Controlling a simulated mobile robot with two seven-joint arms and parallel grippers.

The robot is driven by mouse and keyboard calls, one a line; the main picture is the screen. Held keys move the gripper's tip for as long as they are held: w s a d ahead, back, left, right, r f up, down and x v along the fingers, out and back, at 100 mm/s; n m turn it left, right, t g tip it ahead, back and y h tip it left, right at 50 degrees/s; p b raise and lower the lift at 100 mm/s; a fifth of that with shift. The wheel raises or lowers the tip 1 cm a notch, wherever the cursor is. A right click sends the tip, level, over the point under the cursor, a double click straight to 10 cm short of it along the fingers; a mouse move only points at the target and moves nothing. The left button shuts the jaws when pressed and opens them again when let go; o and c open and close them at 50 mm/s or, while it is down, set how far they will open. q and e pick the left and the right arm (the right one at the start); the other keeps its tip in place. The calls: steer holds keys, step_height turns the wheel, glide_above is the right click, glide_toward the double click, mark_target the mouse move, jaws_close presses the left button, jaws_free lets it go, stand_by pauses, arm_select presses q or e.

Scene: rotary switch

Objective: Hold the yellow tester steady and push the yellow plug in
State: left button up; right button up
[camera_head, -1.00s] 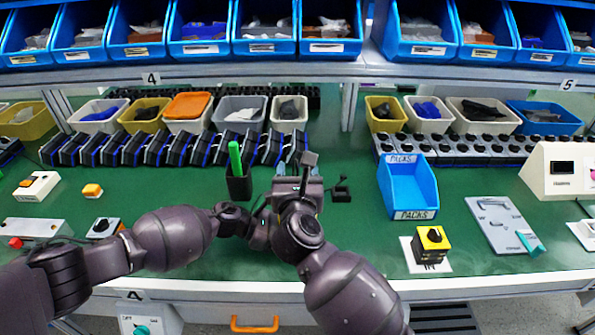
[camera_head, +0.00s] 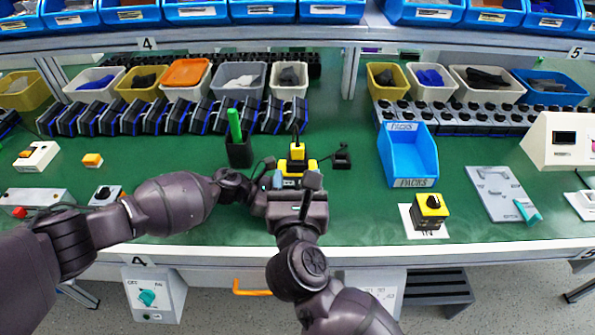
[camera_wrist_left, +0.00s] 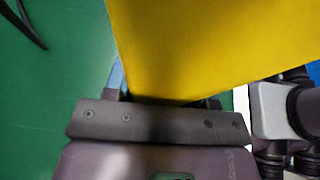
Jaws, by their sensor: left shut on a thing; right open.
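My left gripper (camera_head: 272,181) is shut on the tester from the left. In the left wrist view a large yellow face (camera_wrist_left: 210,45) of the tester rises from between the jaws. My right gripper (camera_head: 291,174) is open and empty, just in front of the tester, its fingers spread.
A black cup with a green pen (camera_head: 238,150) stands behind left, and a small black device (camera_head: 341,157) to the right. Further right are a blue PACKS bin (camera_head: 410,160) and a yellow-and-black rotary switch (camera_head: 430,209). Bench between them is clear.

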stand_by(0.3)
arm_select(q)
steer(key=o, duration=1)
steer(key=shift+o, duration=0.2)
steer(key=v, duration=1.2)
